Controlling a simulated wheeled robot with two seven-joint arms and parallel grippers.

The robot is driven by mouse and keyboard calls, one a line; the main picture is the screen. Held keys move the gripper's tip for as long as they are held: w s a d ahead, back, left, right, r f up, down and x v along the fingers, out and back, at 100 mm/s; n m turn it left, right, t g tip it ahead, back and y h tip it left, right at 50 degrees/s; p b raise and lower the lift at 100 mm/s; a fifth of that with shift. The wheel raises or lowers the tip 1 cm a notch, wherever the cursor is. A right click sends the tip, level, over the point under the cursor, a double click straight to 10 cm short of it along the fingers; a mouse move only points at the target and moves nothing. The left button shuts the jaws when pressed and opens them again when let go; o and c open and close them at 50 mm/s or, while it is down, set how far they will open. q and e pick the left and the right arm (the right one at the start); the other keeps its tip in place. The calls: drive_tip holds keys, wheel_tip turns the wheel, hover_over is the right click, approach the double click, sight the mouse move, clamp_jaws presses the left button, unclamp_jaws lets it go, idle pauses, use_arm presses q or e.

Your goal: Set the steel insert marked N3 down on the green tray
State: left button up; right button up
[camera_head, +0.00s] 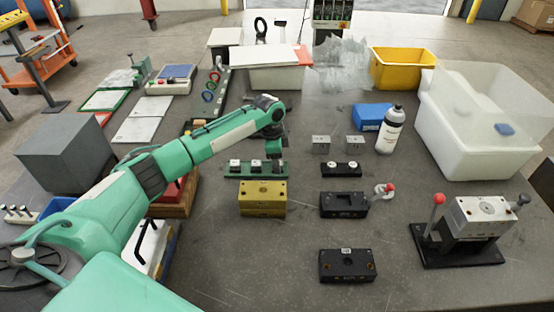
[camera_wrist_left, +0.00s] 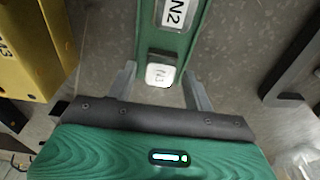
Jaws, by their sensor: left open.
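The green tray (camera_head: 243,176) is a narrow strip at mid-table, and its end also shows in the left wrist view (camera_wrist_left: 182,42). The steel insert marked N3 (camera_wrist_left: 161,75) sits at that end of the tray, with its white label facing up. An insert marked N2 (camera_wrist_left: 175,14) sits farther along the tray. In the head view two white-topped inserts (camera_head: 235,164) (camera_head: 256,163) show clear of the gripper. My left gripper (camera_wrist_left: 162,88) is open, one finger on each side of the N3 insert, with gaps visible. In the head view my left gripper (camera_head: 277,162) hides that end of the tray.
A yellow block (camera_head: 262,205) stands just in front of the tray. A black strip with white-topped pieces (camera_head: 341,170), black blocks (camera_head: 344,205) (camera_head: 347,266) and two steel blocks (camera_head: 320,144) (camera_head: 355,146) are to the right. A white bottle (camera_head: 390,130) stands beyond.

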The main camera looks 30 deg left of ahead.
use_arm(q)
wheel_tip(320, 180, up, 12)
drive_tip(key=a+b, duration=0.1)
drive_tip(key=b, duration=0.1)
drive_tip(key=shift+s+a, duration=0.15)
drive_tip(key=shift+s, duration=0.2)
drive_tip(key=shift+r, duration=0.1)
